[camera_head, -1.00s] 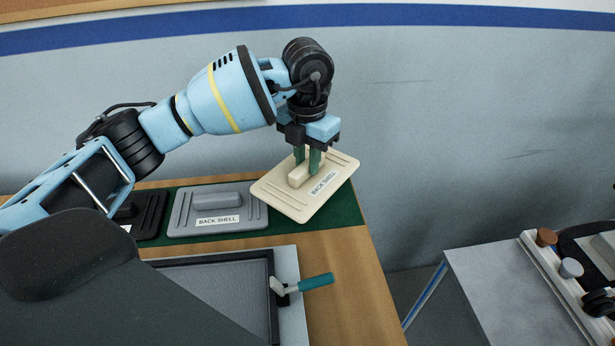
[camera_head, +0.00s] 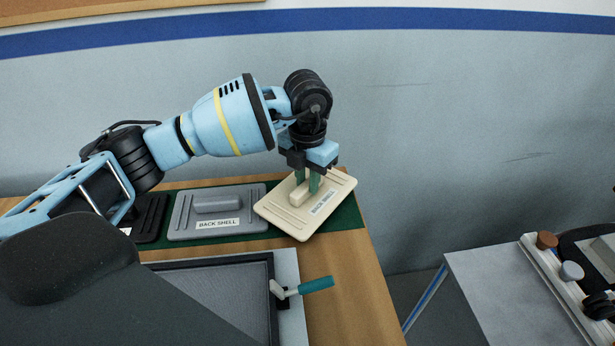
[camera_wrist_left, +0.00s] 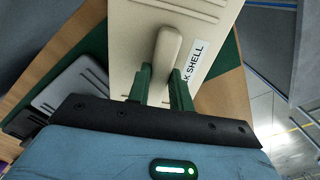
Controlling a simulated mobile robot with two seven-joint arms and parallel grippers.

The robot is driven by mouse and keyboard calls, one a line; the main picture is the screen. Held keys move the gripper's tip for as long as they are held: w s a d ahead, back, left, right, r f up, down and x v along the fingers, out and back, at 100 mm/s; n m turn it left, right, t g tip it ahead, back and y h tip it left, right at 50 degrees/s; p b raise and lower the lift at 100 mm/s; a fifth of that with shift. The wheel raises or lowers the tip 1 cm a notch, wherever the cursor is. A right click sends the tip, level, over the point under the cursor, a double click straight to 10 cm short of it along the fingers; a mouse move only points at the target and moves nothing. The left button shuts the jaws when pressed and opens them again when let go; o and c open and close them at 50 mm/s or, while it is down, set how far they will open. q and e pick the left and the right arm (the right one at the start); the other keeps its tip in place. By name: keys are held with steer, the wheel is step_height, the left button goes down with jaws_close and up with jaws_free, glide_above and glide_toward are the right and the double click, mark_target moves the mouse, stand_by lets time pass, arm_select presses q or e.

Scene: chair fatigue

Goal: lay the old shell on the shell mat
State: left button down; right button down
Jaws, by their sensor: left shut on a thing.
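A cream shell labelled BACK SHELL (camera_head: 285,212) is held by the bar-shaped grip on its top. My left gripper (camera_head: 307,183) is shut on that grip from above. In the left wrist view the green fingers (camera_wrist_left: 160,85) stand on either side of the cream grip (camera_wrist_left: 167,50). The cream shell lies skewed over the right end of the green mat (camera_head: 347,216). I cannot tell whether its underside touches the mat. A grey shell (camera_head: 180,219) labelled BACK SHELL lies on the mat to its left. My right gripper is out of view.
A black shell (camera_head: 150,216) lies further left on the mat. A dark-framed panel with a teal-handled clamp (camera_head: 316,284) lies in front on the wooden table (camera_head: 350,300). A grey side table (camera_head: 490,290) with fixtures stands to the right, across a gap.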

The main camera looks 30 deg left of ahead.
mark_target(307, 183)
arm_select(q)
steer(key=shift+f, duration=0.45)
steer(key=c, duration=1.3)
jaws_free()
steer(key=shift+o, duration=0.2)
steer(key=shift+r, duration=0.1)
step_height(307, 183, up, 13)
